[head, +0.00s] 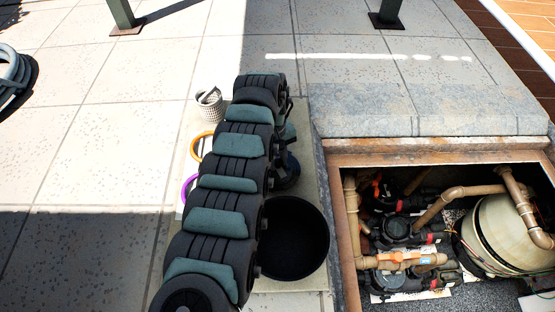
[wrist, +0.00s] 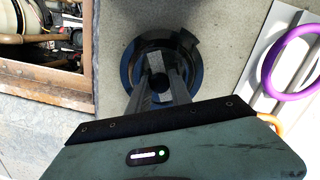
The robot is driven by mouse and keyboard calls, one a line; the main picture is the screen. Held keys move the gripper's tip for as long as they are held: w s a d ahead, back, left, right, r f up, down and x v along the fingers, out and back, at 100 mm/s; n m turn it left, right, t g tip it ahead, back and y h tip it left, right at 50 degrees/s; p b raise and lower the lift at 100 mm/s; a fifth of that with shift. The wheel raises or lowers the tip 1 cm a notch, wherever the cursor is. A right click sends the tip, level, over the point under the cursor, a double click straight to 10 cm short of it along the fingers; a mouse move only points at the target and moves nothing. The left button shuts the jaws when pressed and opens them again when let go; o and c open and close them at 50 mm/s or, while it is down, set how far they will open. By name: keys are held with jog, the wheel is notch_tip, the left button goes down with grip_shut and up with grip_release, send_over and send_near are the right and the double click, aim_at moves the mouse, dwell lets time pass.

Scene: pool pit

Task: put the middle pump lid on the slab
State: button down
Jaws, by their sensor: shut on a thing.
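My gripper (wrist: 158,82) is shut on a dark round pump lid (wrist: 130,72) with a bluish see-through rim, seen from above in the wrist view. The lid lies over the pale slab (wrist: 220,62); I cannot tell whether it touches it. In the head view the lid (head: 288,172) shows partly at the right edge of my arm, just above a black bucket, and my gripper is mostly hidden. The slab (head: 310,180) runs left of the pit. In the pit, a pump with a dark top (head: 398,231) sits behind another pump (head: 389,281).
The black bucket (head: 293,238) stands on the slab near the pit's rusty frame (head: 344,222). Orange (head: 200,146) and purple (head: 187,187) rings and a perforated basket (head: 209,104) are left of my arm. Pipes and a pale tank (head: 500,235) crowd the pit.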

jog(key=shift+f, duration=0.6)
jog(key=c, duration=1.1)
grip_release()
